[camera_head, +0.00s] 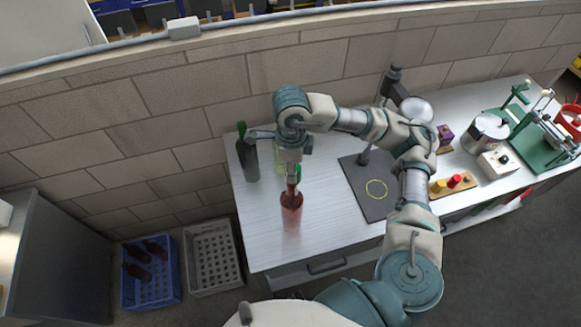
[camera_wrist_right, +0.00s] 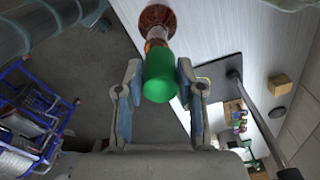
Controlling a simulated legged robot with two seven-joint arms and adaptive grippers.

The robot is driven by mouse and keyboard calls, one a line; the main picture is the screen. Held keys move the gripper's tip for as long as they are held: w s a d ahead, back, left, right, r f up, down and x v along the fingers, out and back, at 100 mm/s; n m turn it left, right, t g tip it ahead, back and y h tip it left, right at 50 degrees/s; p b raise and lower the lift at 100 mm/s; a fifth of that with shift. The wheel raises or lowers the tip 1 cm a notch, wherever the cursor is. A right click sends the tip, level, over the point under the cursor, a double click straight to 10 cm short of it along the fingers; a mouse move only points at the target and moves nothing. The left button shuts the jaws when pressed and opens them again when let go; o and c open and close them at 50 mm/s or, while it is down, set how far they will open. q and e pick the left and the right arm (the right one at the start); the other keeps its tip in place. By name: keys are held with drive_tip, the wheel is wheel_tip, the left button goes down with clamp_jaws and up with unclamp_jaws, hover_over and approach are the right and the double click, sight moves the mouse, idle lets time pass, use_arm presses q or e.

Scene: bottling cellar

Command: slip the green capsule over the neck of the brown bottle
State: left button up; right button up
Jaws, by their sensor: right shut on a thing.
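The brown bottle (camera_head: 291,208) stands upright near the left part of the metal table; in the right wrist view its reddish-brown body (camera_wrist_right: 157,17) shows at the top. My right gripper (camera_head: 293,172) is directly above the bottle, pointing down. It is shut on the green capsule (camera_wrist_right: 160,76), which sits between the two fingers in the right wrist view. A bit of the capsule shows at the bottle's top in the head view (camera_head: 298,170). The capsule lines up with the neck; I cannot tell how far it covers it. My left gripper is not in view.
A dark green bottle (camera_head: 248,160) stands at the table's left edge, close to my right gripper. A dark mat (camera_head: 360,200) with a yellow ring lies to the right. Blue (camera_head: 171,297) and grey (camera_head: 236,282) crates stand on the floor at left. A brick wall runs behind.

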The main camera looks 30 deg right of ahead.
drive_tip(key=shift+a, duration=0.1)
drive_tip(key=shift+a, duration=0.65)
drive_tip(key=shift+d, duration=0.25)
idle(0.6)
drive_tip(key=shift+d+f+b, duration=0.1)
drive_tip(key=shift+d+b, duration=0.05)
drive_tip(key=shift+b, duration=0.3)
drive_tip(key=shift+f+b, duration=0.5)
drive_tip(key=shift+f, duration=0.15)
drive_tip(key=shift+f+b, duration=0.45)
drive_tip(key=shift+b, duration=0.15)
